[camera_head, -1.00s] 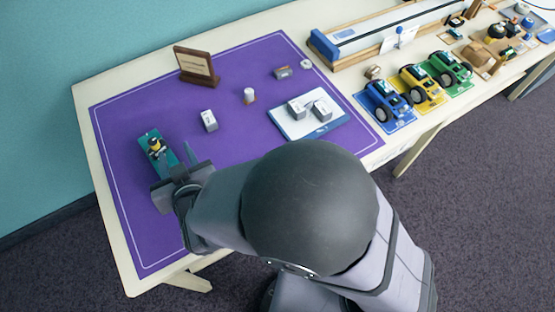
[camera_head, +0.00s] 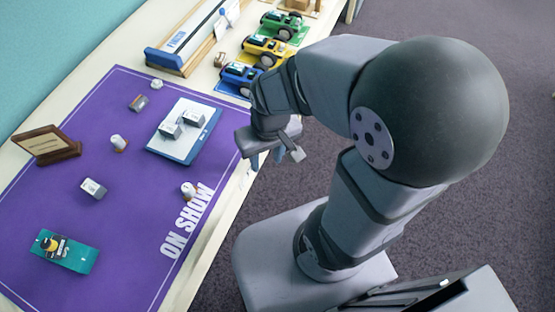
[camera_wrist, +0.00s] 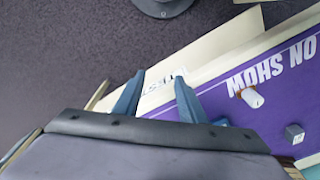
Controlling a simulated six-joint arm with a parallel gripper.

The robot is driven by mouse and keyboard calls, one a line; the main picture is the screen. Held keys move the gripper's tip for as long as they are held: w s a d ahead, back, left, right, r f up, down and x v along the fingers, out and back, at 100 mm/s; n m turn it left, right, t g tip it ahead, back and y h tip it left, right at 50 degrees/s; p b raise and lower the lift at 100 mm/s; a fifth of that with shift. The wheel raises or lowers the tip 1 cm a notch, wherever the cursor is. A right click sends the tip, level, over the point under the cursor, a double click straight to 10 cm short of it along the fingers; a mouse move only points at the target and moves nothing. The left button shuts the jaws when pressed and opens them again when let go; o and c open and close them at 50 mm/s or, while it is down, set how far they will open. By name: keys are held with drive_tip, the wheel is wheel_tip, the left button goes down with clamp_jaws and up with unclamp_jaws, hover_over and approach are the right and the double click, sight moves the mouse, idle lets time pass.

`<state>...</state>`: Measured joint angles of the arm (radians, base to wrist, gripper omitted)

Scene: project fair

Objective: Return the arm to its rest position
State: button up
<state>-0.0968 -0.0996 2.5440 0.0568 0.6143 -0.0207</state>
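My gripper (camera_head: 267,160) hangs above the front edge of the table, just right of the blue-edged white board, in the head view. My arm is folded back over the floor, beside the table. Part of the gripper is hidden by my wrist in the head view.
Toy cars (camera_head: 243,78) stand beyond. Dark floor (camera_head: 225,285) lies open in front.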

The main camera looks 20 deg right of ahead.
drive_tip(key=shift+m+g, duration=0.4)
drive_tip(key=s+d, duration=0.2)
drive_tip(key=d, duration=0.1)
drive_tip(key=shift+s+d+r, duration=0.15)
drive_tip(key=shift+s+r, duration=0.05)
drive_tip(key=shift+s, duration=0.1)
wheel_tip(320, 180, up, 12)
drive_tip(key=p, duration=1.1)
drive_tip(key=shift+p, duration=0.4)
drive_tip(key=shift+f, duration=0.15)
